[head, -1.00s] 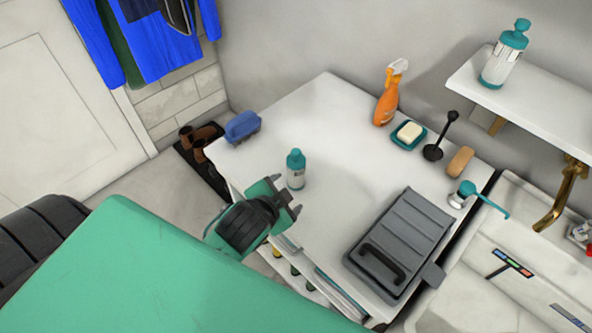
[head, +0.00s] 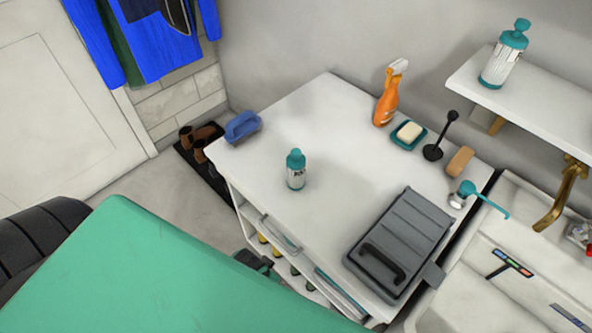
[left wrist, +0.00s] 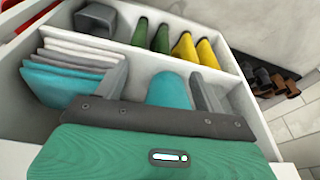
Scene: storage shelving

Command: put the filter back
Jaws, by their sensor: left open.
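A dark grey slatted panel with a black handle (head: 412,232) lies flat on the white cabinet top; I cannot tell whether it is the filter. My left gripper (head: 262,263) is low at the cabinet's open front, mostly hidden behind my green body in the head view. In the left wrist view, its two grey fingers (left wrist: 160,74) are apart and point into the cabinet's shelf compartments. A rounded teal item (left wrist: 168,90) shows between the fingers; I cannot tell whether they touch it. My right gripper is not in view.
Folded cloths (left wrist: 72,62), a dark grey block (left wrist: 96,20), green items (left wrist: 151,34) and yellow items (left wrist: 194,50) fill the compartments. The sink (head: 480,270) is right.

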